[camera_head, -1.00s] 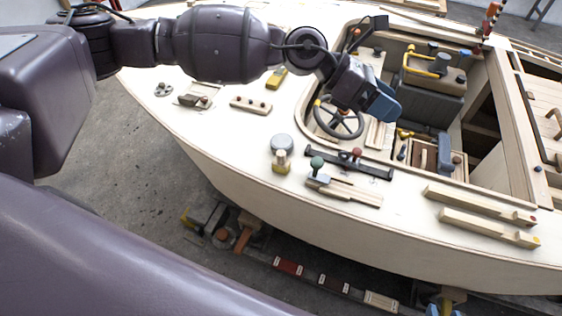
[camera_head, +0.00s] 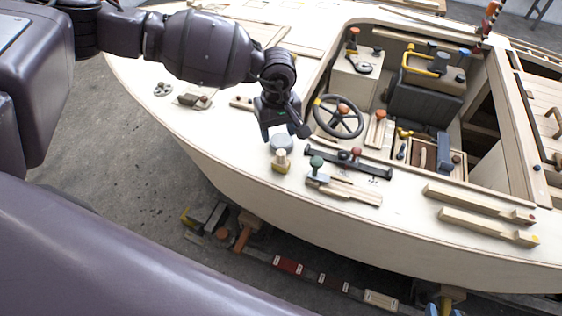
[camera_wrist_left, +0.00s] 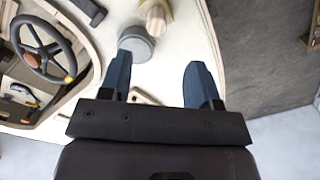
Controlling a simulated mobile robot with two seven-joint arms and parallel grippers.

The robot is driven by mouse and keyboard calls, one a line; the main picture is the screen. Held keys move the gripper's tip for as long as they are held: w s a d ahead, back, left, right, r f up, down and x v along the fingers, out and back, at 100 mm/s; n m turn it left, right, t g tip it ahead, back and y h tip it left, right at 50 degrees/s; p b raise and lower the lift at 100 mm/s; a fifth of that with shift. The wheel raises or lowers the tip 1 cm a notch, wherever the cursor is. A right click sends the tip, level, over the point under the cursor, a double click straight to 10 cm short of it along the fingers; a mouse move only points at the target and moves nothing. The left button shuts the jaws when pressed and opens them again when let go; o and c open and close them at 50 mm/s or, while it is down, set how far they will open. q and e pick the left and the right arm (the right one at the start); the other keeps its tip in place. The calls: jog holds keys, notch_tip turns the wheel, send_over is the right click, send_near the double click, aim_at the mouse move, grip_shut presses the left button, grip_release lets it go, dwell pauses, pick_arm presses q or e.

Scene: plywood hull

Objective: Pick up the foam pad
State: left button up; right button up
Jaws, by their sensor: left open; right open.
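A round grey pad (camera_head: 282,143) lies on the pale plywood deck, behind a wooden knob piece with a yellow base. It is the likeliest foam pad, though its material cannot be told. It also shows in the left wrist view (camera_wrist_left: 136,42), ahead of the fingers and nearer the left one. My left gripper (camera_head: 285,131) is open over the deck at the pad's far edge, partly covering it in the head view. In the left wrist view the gap between its blue fingers (camera_wrist_left: 158,80) is empty. My right gripper is not in view.
The knob piece (camera_head: 281,163) stands close to the pad. A black bar (camera_head: 350,162) with green and red knobs nearby lies to the right. A steering wheel (camera_head: 338,116) rises in the cockpit. The deck left of the pad is mostly clear down to the hull edge.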

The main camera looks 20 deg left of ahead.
aim_at(281, 152)
pick_arm(q)
notch_tip(281, 152, down, 3)
jog(key=f, duration=0.2)
jog(key=d+f, duration=0.1)
jog(key=f, duration=0.1)
jog(key=shift+s+f, duration=0.1)
jog(key=shift+f, duration=0.5)
jog(key=shift+c, duration=0.3)
jog(key=c, duration=1)
